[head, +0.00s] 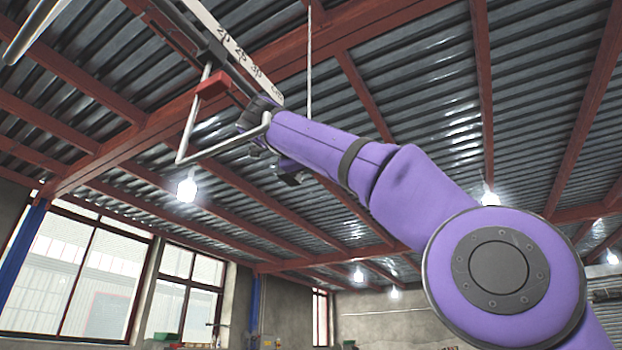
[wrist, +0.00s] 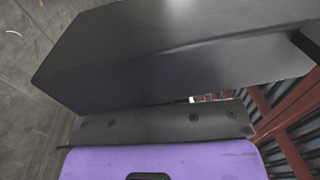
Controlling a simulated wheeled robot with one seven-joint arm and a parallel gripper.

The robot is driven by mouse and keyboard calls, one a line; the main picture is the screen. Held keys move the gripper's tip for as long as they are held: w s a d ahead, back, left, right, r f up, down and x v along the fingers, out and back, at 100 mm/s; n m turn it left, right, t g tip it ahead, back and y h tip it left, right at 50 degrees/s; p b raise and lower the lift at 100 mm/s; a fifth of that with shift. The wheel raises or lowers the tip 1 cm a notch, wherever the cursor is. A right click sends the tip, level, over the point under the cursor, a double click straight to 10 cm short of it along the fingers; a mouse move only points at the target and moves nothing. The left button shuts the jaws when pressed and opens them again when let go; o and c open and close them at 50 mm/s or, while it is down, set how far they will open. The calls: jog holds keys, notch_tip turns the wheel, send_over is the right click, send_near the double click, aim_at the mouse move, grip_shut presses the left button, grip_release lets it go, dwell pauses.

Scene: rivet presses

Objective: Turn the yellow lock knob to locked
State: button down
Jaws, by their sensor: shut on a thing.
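No yellow lock knob shows in either view. My purple arm reaches up and to the left across the head view. My gripper (head: 258,112) is at its far end, a dark shape under the ceiling beams. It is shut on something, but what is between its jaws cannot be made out. A bent grey rod (head: 220,150) crosses in front of or meets the gripper; I cannot tell which. In the wrist view a large dark block and a bolted plate fill the middle, above a purple part of my arm. The fingertips are not clear there.
A long white strip (head: 235,50) with dark marks and a red block (head: 211,85) are beside the gripper at the upper left. Red beams (head: 150,115) and corrugated roofing are behind. Windows (head: 75,280) are at the lower left. A bare grey floor (wrist: 30,100) shows in the wrist view.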

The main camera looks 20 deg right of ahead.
jog(key=shift+f+g+y, duration=0.15)
jog(key=shift+g+y, duration=0.25)
jog(key=shift+y, duration=0.1)
dwell(0.3)
jog(key=c, duration=1.1)
grip_release()
jog(key=shift+s+d, duration=0.1)
